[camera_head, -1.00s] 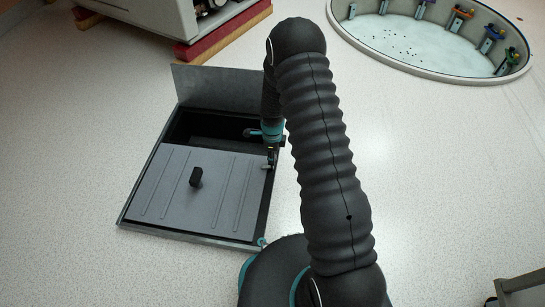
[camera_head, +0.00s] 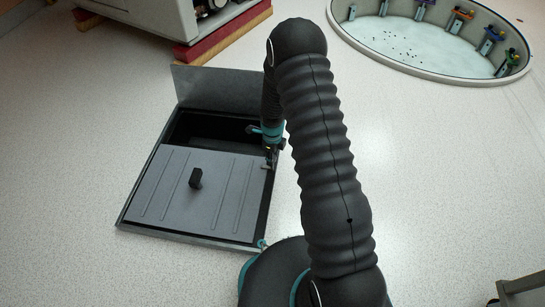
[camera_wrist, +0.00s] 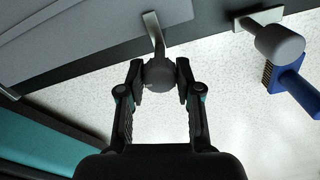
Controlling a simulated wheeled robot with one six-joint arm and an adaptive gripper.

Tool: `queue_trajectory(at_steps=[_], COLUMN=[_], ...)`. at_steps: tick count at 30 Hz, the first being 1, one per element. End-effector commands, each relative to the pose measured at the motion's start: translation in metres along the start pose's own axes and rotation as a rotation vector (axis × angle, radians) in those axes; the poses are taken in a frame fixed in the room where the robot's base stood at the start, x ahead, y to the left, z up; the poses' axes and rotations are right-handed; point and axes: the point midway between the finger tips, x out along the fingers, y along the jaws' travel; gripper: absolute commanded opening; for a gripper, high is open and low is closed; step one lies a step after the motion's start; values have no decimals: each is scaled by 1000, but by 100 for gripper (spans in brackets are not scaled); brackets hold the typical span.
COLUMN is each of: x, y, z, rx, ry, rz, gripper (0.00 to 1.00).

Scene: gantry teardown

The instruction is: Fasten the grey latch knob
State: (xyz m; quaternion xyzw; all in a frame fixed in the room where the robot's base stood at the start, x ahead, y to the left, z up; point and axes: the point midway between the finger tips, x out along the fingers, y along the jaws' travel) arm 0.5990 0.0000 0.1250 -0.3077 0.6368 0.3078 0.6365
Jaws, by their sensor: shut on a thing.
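The grey latch knob (camera_wrist: 160,74) is round and sits at the end of a short pale lever (camera_wrist: 152,30) at the edge of a grey panel. My gripper (camera_wrist: 159,82) is shut on this knob, with one finger on each side of it. In the head view my gripper (camera_head: 270,160) is at the right edge of the grey ribbed lid (camera_head: 150,190), and my arm partly covers that edge. The knob itself is too small to make out there.
A second grey knob (camera_wrist: 279,43) on a pale mount is at the right in the wrist view, beside a blue brush-like thing (camera_wrist: 293,82). The lid has a black handle (camera_head: 196,178). Behind it are a dark opening (camera_head: 215,125) and a raised grey flap (camera_head: 215,86).

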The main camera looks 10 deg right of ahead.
Motion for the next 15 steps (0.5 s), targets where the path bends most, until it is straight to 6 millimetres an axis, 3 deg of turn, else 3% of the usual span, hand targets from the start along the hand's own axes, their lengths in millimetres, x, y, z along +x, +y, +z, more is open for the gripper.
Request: queue_trajectory(at_steps=[1,3,4,15], x=[0,0,0,-4], y=[0,0,0,0], z=[0,0,0,0], rx=[2,1,1,0], ry=[0,0,0,-1], rz=[0,0,0,-1], gripper=[39,56,59,59])
